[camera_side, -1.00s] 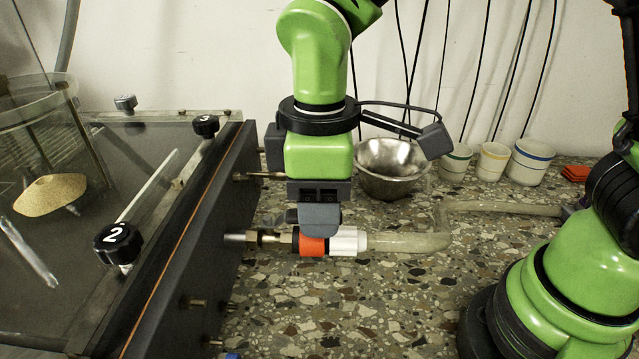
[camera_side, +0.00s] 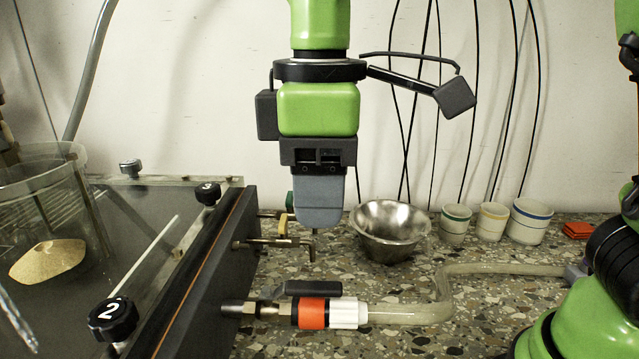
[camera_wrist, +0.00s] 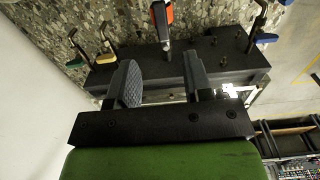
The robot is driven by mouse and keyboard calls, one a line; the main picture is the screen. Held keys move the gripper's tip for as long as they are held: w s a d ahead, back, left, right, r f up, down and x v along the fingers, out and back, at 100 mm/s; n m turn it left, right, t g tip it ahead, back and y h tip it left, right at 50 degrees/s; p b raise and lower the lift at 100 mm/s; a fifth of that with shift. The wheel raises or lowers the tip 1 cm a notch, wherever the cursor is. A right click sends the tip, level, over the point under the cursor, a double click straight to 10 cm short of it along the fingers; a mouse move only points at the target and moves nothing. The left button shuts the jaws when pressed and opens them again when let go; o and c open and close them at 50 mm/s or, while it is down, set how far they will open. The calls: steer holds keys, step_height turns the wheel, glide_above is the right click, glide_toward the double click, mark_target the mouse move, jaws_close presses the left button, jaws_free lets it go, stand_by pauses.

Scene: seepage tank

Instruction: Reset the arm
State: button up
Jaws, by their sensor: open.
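My gripper (camera_side: 319,228) hangs pointing down above the tank's dark side wall fittings, clear of the valve below it. In the wrist view my gripper (camera_wrist: 160,75) shows its two fingers apart with nothing between them. Below it in the side view is a valve with an orange and white body (camera_side: 328,313) and a dark lever handle (camera_side: 313,288), lying along the pipe. The orange part of the valve also shows in the wrist view (camera_wrist: 162,17). A clear hose (camera_side: 410,313) runs from the valve to the right.
The tank (camera_side: 205,275) with black numbered knobs (camera_side: 113,318) stands at the left. A metal bowl (camera_side: 390,230) and several small cups (camera_side: 490,222) stand at the back. Other valves (camera_side: 275,243) stick out behind the hose valve. Open air surrounds my gripper.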

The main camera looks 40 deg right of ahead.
steer(key=s+d+r+m+t+y, duration=0.1)
steer(key=s+d+m+t+y, duration=0.1)
steer(key=s+d+m+t, duration=0.5)
steer(key=shift+s+d+r+m, duration=0.4)
steer(key=shift+s+d+m, duration=1.05)
steer(key=shift+d+m, duration=1.55)
steer(key=shift+a, duration=0.1)
